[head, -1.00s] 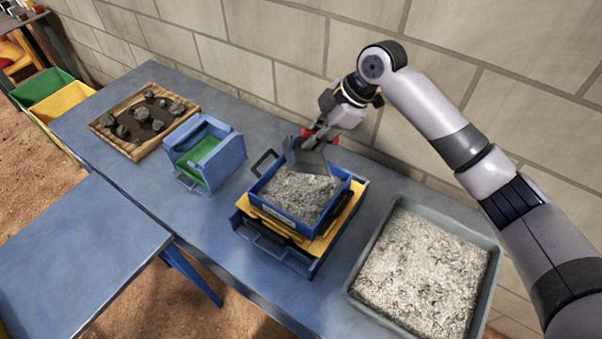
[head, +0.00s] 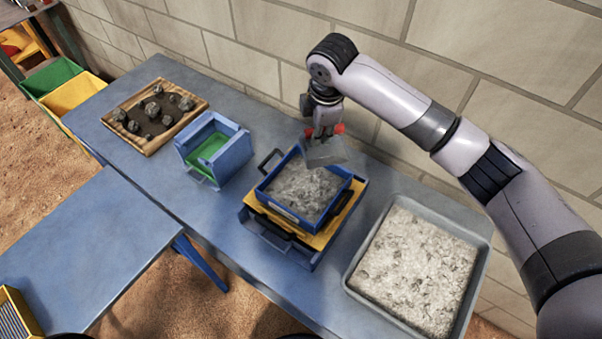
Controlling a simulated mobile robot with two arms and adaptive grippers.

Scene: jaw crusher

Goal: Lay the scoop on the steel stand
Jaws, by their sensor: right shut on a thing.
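The scoop (head: 326,153) is a grey metal pan with red showing at both sides of my gripper, just above it. My right gripper (head: 323,133) is shut on it and points down. The scoop hangs over the back edge of a blue tray (head: 277,207) of grey gravel; its exact height is hard to judge. I cannot see whether anything lies in the scoop. I cannot pick out a steel stand with certainty. My left gripper is not in view.
The blue tray sits on a yellow and blue frame (head: 309,242). A grey bin (head: 360,256) of pale gravel stands at right. A blue box with green inside (head: 212,147) and a wooden rock tray (head: 113,142) stand left. The brick wall (head: 420,90) is close behind.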

